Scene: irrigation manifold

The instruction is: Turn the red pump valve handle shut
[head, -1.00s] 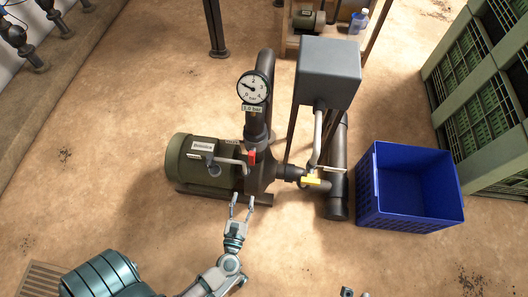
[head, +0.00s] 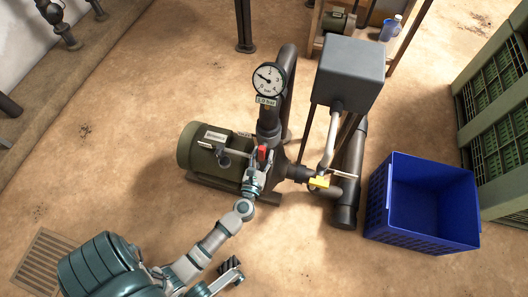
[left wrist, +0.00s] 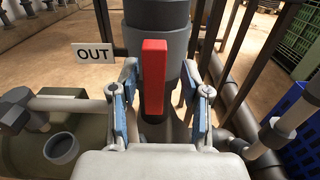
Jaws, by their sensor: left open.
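The red valve handle (head: 262,152) is on the dark pump pipe, beside the green motor (head: 205,150). In the left wrist view the red handle (left wrist: 153,75) stands upright in front of the grey pipe. My left gripper (head: 257,168) is at the handle. Its open fingers (left wrist: 166,90) stand on either side of the handle's lower part, with gaps showing on both sides.
A pressure gauge (head: 268,78) is above the pump and a grey box (head: 349,72) stands behind. A blue crate (head: 423,205) is at right. An OUT sign (left wrist: 95,53) is left of the pipe.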

